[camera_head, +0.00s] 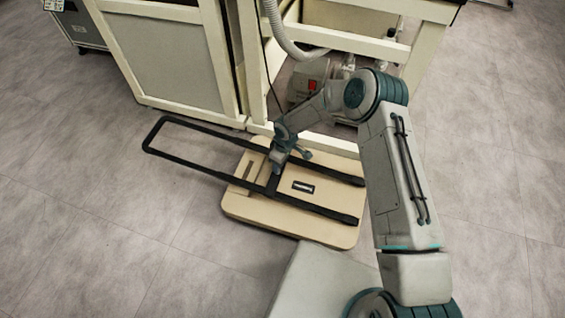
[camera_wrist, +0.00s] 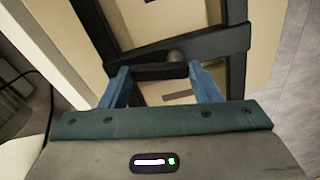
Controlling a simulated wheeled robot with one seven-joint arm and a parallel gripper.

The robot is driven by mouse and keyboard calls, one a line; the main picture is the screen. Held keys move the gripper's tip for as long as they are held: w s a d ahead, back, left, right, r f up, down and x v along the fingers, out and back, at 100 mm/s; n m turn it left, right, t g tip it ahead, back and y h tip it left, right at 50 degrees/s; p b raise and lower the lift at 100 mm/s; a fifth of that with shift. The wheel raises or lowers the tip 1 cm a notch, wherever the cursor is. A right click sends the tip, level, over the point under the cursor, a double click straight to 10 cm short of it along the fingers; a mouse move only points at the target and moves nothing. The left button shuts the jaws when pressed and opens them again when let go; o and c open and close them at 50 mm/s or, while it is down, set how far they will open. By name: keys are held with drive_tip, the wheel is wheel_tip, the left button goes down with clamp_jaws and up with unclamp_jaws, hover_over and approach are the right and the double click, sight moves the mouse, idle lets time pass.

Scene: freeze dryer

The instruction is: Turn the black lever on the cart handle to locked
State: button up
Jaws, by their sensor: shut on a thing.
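The cart has a beige platform (camera_head: 325,226) and a black tubular handle (camera_head: 203,128) that reaches out to the left in the head view. My gripper (camera_head: 288,155) is at the handle's crossbar above the platform. In the wrist view, my gripper's two blue fingers (camera_wrist: 160,74) stand on either side of the black lever (camera_wrist: 158,72) and are shut on it. The lever lies close along the black crossbar (camera_wrist: 215,44), with a round grey pivot (camera_wrist: 176,56) beside it. In the head view my gripper mostly hides the lever.
A cream-framed cabinet (camera_head: 180,60) stands right behind the cart. Under the frame beside it is a pump with a red switch (camera_head: 312,84), and a grey corrugated hose (camera_head: 275,30) hangs above. The floor to the left and right is clear.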

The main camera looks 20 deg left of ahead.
drive_tip(key=shift+a+n, duration=0.2)
drive_tip(key=shift+n, duration=1)
drive_tip(key=o, duration=1)
drive_tip(key=r+p, duration=0.1)
drive_tip(key=r, duration=0.3)
drive_tip(key=d+r+p, duration=0.1)
drive_tip(key=r+p, duration=0.1)
drive_tip(key=r, duration=0.3)
drive_tip(key=r+p, duration=0.1)
drive_tip(key=r, duration=0.3)
drive_tip(key=shift+w+d+r, duration=0.1)
drive_tip(key=shift+d+r, duration=0.1)
drive_tip(key=shift+r, duration=0.2)
